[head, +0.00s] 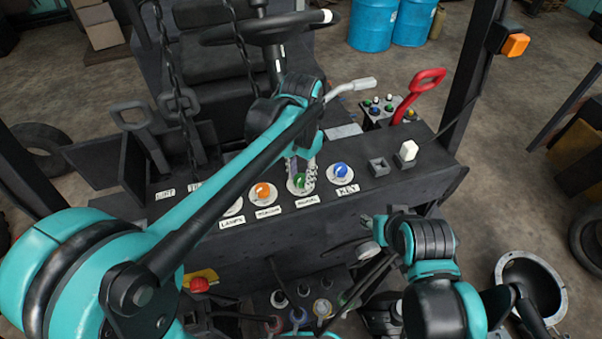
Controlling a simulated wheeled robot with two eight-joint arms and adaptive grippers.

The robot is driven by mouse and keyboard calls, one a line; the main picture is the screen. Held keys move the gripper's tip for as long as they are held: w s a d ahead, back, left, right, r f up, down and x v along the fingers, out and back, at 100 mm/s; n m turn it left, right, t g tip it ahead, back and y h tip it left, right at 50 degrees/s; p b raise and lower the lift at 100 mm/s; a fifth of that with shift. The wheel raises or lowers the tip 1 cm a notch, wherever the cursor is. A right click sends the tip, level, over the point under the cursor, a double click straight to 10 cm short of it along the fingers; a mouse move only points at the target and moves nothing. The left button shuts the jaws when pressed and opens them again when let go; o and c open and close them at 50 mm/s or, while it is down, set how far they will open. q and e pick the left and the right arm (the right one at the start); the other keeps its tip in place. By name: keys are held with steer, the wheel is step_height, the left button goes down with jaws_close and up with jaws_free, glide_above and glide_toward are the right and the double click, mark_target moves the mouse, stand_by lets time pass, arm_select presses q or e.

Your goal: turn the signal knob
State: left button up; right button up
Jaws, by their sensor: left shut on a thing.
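The signal knob (300,182) is green on a pale round plate, in the row of knobs on the forklift's dark panel. A label just below it is small and hard to read. My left gripper (301,172) points down over this knob and is shut on it. Its fingers partly hide the knob, so its exact angle is unclear. My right gripper (372,238) is lower, in front of the panel and away from the knobs. Its fingers blend into dark parts behind, so I cannot tell whether it is open.
An orange knob (263,192) and a blue knob (340,171) flank the green one closely. A white switch (408,151) and a red handle (420,90) stand to the right. The steering wheel (265,28) is behind. Several coloured knobs lie below the panel.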

mark_target(301, 177)
arm_select(q)
steer(key=o, duration=1.2)
steer(key=shift+c, duration=0.2)
step_height(301, 177, up, 12)
